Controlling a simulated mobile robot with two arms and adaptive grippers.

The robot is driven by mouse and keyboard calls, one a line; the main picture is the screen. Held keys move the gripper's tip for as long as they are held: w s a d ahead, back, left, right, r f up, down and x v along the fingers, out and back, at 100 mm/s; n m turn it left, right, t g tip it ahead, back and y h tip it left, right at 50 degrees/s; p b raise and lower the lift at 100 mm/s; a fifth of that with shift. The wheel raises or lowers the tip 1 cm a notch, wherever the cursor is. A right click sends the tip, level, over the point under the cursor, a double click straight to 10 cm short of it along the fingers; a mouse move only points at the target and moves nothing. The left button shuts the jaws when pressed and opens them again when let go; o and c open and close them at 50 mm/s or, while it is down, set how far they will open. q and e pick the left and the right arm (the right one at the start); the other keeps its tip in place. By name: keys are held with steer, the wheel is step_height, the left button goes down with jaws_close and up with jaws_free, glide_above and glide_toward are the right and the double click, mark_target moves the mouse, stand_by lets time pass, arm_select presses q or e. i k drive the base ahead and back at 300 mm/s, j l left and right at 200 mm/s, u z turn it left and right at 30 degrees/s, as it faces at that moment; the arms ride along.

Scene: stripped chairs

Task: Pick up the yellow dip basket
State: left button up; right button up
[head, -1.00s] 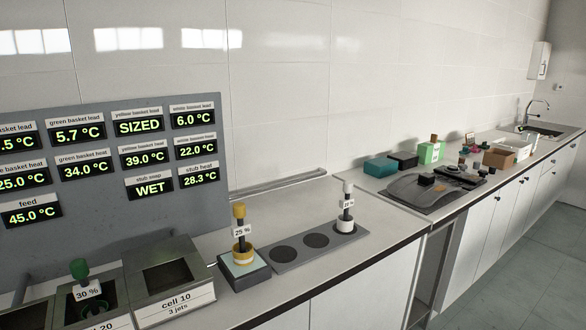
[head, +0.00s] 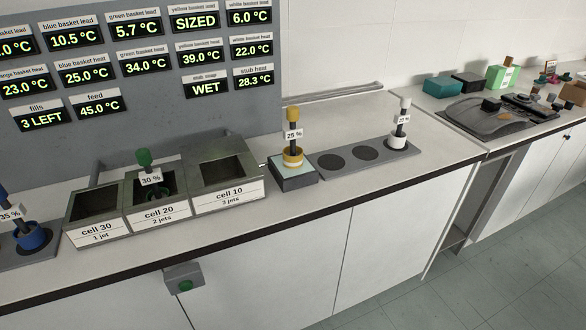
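The yellow dip basket (head: 292,157) stands upright on a small dark block with a pale top (head: 293,178), on the counter right of the cells. It has a dark stem, a yellow knob on top and a "25 %" tag. The display panel reads "SIZED" for yellow basket lead and 39.0 °C for yellow basket heat. Neither of my grippers is in view.
A grey rack (head: 340,172) with two empty round spots holds a white basket (head: 397,139) at its right end. Cell 10 (head: 228,195), cell 20 holding a green basket (head: 145,160), and cell 30 (head: 94,228) stand left. A blue basket (head: 30,236) is far left.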

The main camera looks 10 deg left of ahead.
mark_target(292, 155)
steer(key=i+l+u, duration=0.15)
steer(key=u, duration=0.2)
steer(key=i+l+u, duration=0.5)
steer(key=u, duration=0.2)
steer(key=i, duration=0.1)
